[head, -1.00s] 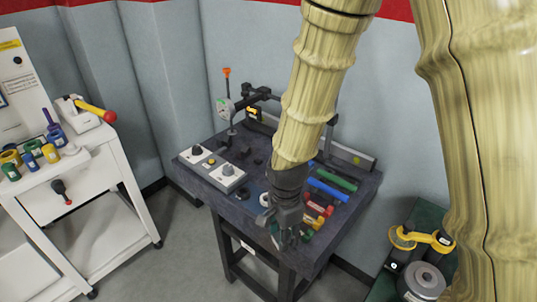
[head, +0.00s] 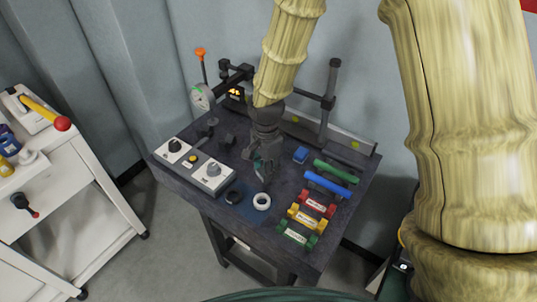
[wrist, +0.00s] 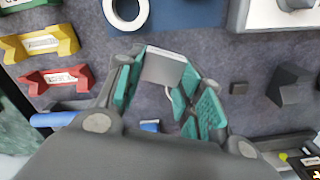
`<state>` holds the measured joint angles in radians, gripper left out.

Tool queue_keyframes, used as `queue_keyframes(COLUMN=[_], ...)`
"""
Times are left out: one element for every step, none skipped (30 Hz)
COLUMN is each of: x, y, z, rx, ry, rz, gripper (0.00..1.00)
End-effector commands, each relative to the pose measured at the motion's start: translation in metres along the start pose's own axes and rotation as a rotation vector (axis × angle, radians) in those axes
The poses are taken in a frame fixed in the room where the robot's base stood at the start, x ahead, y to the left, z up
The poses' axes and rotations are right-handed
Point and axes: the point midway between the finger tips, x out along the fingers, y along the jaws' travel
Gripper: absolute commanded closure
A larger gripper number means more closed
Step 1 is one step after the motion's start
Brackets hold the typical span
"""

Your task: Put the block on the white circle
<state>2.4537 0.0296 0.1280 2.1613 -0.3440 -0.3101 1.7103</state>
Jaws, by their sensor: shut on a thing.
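A grey block (wrist: 163,66) with a pale top face sits between the teal-padded fingers of my gripper (wrist: 168,88) in the wrist view. In the head view my gripper (head: 260,172) hangs over the middle of the dark table, behind the white circle; the block is hard to make out there. The white circle (head: 262,201) is a ring with a dark centre on a blue mat, and nothing covers it. In the wrist view the ring (wrist: 127,12) is at the top edge, apart from the block.
Red, yellow and green holders (head: 308,218) stand right of the ring, with blue and green rods (head: 328,184) and a small blue block (head: 301,155) behind. A dial gauge stand (head: 202,97) is at the back left.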

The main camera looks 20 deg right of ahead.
Motion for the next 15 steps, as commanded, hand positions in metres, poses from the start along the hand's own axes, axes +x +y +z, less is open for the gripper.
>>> queue_keyframes(x=[-0.002, -0.001, -0.001, 0.000, 0.001, 0.001, 0.002, 0.003, 0.003, 0.004, 0.004, 0.005, 0.006, 0.006, 0.006], y=[-0.009, -0.013, -0.020, -0.024, -0.029, -0.035, -0.039, -0.043, -0.048, -0.051, -0.054, -0.056, -0.058, -0.059, -0.061], z=[-0.006, -0.010, -0.015, -0.019, -0.023, -0.028, -0.031, -0.035, -0.038, -0.040, -0.043, -0.045, -0.046, -0.048, -0.049], rx=[0.001, 0.001, 0.001, 0.002, 0.002, 0.002, 0.002, 0.001, 0.001, 0.000, 0.000, 0.000, 0.001, 0.001, 0.001], ry=[-0.003, -0.002, -0.002, -0.002, -0.003, -0.002, -0.002, -0.001, -0.002, -0.002, -0.001, -0.001, -0.001, -0.001, 0.000], rz=[0.000, 0.000, -0.001, -0.001, 0.000, 0.000, 0.000, -0.001, -0.001, 0.000, 0.000, 0.001, 0.000, 0.000, -0.001], gripper=[0.93, 0.93, 0.93, 0.93, 0.93, 0.93, 0.93, 0.93, 0.93, 0.93, 0.93, 0.93, 0.93, 0.93, 0.93])
